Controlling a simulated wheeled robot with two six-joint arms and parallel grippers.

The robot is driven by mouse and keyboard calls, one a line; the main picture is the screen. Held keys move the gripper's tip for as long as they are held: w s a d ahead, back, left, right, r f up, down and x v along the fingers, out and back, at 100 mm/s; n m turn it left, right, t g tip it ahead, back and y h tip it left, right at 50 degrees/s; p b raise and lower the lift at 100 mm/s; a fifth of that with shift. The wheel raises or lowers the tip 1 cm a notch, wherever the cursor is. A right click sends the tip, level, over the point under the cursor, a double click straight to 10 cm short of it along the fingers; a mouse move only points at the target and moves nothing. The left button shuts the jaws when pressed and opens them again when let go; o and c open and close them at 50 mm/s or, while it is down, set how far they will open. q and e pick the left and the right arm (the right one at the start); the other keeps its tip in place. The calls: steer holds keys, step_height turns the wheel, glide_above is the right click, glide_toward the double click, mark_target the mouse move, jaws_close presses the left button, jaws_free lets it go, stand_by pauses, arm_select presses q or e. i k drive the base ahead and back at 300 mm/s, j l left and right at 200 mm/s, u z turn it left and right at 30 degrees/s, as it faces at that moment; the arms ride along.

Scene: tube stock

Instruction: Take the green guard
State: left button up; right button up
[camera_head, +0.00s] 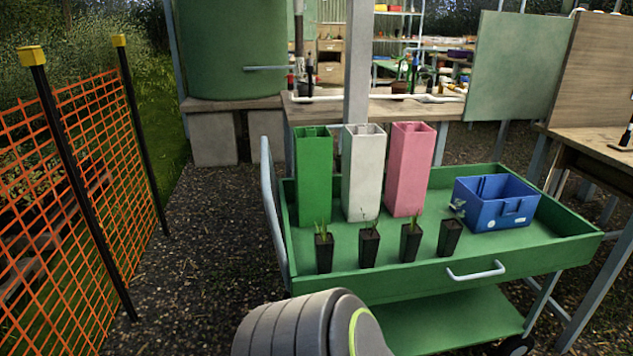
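The green guard (313,178) is a tall square tube standing upright at the back left of the green cart's top tray (430,285). A white guard (362,174) stands just right of it, and a pink guard (409,170) right of that. Their tops look open. Neither of my grippers shows. A grey rounded link with a yellow-green ring, part of one of my arms, rises at the bottom middle, in front of the cart.
Several small black pots stand in a row in front of the guards, such as the leftmost pot (324,252); most hold seedlings. A blue crate (496,203) sits at the tray's right. An orange mesh fence (100,190) stands left, with bare gravel (205,265) between it and the cart.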

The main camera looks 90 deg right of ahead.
mark_target(313, 146)
steer(key=z, duration=2.75)
